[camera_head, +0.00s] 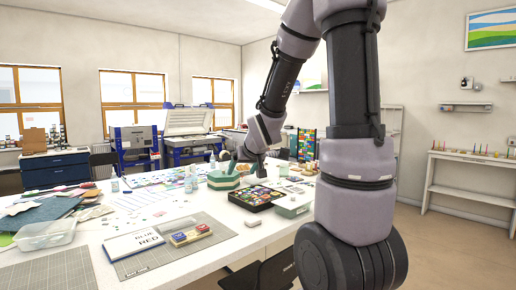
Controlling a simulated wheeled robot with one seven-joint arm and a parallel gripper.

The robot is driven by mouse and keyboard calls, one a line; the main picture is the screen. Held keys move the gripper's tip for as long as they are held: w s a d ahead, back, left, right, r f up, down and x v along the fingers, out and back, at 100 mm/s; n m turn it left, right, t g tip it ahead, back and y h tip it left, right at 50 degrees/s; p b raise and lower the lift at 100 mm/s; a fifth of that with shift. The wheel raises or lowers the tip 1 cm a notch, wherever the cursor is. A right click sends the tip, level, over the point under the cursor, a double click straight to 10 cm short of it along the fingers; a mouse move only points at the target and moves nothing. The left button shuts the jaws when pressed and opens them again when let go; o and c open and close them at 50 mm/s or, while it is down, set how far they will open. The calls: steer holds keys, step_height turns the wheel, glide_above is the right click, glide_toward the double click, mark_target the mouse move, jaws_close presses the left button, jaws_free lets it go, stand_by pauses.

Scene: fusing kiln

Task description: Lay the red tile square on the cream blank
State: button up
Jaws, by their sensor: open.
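My gripper (261,173) points down over the far part of the white table (205,262), just above a black tray (236,199) of small coloured pieces. It is small in the view; its jaws look open and nothing shows between them. I cannot single out the red tile; it may be among the pieces in the tray. I cannot make out the cream blank for certain either.
A clear tub (46,235) stands at the left. A green-topped container (223,181) and a pale box (293,208) flank the tray.

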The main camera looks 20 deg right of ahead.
steer(key=s+a+r+m+g+y, duration=0.1)
steer(key=s+r, duration=0.4)
steer(key=s, duration=0.7)
steer(key=s+a+r+m+g+y, duration=0.1)
steer(key=s+a+r+m+g, duration=0.1)
steer(key=s+r, duration=0.4)
steer(key=s+a, duration=0.1)
steer(key=s, duration=0.4)
steer(key=shift+s+a+r, duration=0.2)
steer(key=shift+s+a, duration=0.05)
steer(key=shift+s, duration=0.1)
